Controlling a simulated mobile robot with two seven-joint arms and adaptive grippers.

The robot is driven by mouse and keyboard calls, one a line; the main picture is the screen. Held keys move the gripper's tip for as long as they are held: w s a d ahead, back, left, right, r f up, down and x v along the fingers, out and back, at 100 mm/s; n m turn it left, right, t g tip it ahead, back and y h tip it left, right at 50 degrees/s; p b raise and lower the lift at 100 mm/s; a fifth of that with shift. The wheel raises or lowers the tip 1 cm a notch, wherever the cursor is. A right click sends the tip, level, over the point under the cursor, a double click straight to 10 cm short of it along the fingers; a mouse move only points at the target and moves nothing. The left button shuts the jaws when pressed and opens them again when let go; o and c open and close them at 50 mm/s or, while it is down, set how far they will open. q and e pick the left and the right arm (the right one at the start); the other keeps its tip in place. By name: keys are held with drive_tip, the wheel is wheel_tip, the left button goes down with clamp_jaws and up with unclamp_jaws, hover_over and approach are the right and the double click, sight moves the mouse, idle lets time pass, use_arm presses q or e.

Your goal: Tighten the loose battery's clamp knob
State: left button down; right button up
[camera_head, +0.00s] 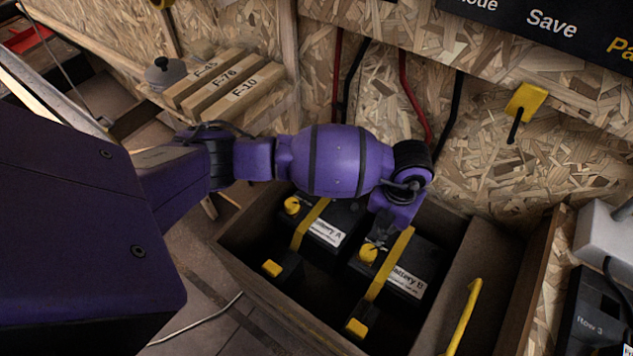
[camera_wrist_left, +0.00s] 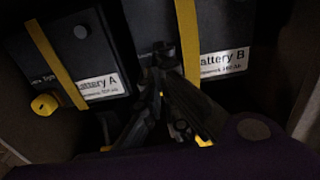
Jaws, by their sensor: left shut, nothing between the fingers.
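Battery A (camera_head: 335,210) and battery B (camera_head: 415,255) sit side by side in a wooden box, each under a yellow strap. Battery A has a yellow knob (camera_head: 291,205) left of its strap. Battery B has a yellow knob (camera_head: 368,254) left of its strap. My left gripper (camera_head: 377,243) points down at battery B's knob, partly covering it, shut and empty; I cannot tell whether it touches. In the left wrist view, its dark fingers (camera_wrist_left: 163,55) are in front of battery B (camera_wrist_left: 150,20), which they partly hide. Which battery is loose is not clear. My right gripper is not in view.
The box's wooden walls (camera_head: 245,278) stand close around the batteries. Yellow blocks (camera_head: 272,268) stand at the straps' near ends. A yellow handle (camera_head: 463,318) is on the right. Red and black cables (camera_head: 412,95) hang behind. Labelled wooden blocks (camera_head: 230,100) lie back left.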

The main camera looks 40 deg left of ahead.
use_arm(q)
drive_tip(key=shift+r+p, duration=0.4)
drive_tip(key=shift+r, duration=0.55)
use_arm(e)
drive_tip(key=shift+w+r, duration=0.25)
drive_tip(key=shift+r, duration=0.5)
use_arm(q)
drive_tip(key=shift+w, duration=0.1)
